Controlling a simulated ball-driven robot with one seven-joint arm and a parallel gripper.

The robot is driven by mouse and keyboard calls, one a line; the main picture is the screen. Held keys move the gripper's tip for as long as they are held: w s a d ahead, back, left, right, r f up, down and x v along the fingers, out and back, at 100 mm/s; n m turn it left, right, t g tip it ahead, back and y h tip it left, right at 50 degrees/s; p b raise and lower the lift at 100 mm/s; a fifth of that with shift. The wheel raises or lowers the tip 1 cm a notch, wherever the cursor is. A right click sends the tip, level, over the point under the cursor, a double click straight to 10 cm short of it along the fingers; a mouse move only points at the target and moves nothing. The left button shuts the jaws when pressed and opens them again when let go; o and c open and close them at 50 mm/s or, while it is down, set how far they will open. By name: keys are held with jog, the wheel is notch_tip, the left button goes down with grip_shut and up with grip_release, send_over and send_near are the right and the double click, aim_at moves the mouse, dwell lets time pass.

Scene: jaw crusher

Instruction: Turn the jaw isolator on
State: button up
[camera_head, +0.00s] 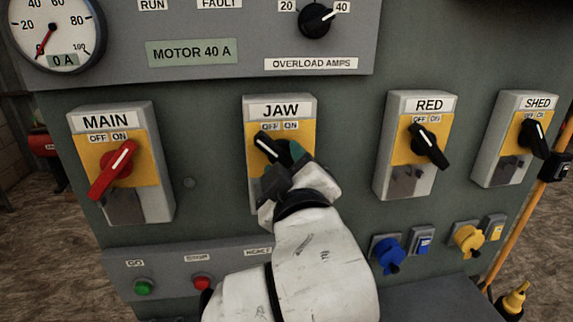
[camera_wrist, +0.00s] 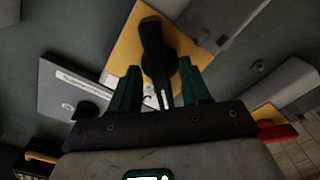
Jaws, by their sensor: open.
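The jaw isolator (camera_head: 251,150) is a grey box with a yellow plate, labelled JAW, at the middle of the panel in the head view. Its black handle (camera_head: 266,145) has a white mark at its upper left end, towards OFF. My gripper (camera_head: 287,160) is at the handle and hides its lower right part. In the wrist view the black handle (camera_wrist: 153,45) stands in front of the yellow plate (camera_wrist: 124,52). The green fingertips of my open gripper (camera_wrist: 160,84) are either side of the handle's near end, with small gaps.
The MAIN isolator (camera_head: 112,162) with a red handle stands left; the RED (camera_head: 412,150) and SHED (camera_head: 510,140) isolators stand right. Green (camera_head: 143,287) and red (camera_head: 202,283) buttons sit lower left. Blue (camera_head: 388,252) and yellow (camera_head: 467,240) sockets sit lower right.

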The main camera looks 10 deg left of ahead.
grip_shut()
dwell(0.5)
jog(key=m, duration=0.4)
jog(key=shift+f+m+b, duration=0.1)
jog(key=shift+m+b, duration=0.2)
jog(key=m+b, duration=0.1)
jog(key=m, duration=0.3)
jog(key=shift+m, duration=0.3)
jog(key=shift+a+m+b, duration=0.1)
jog(key=shift+m+b, duration=1.25)
jog(key=shift+m, duration=3.05)
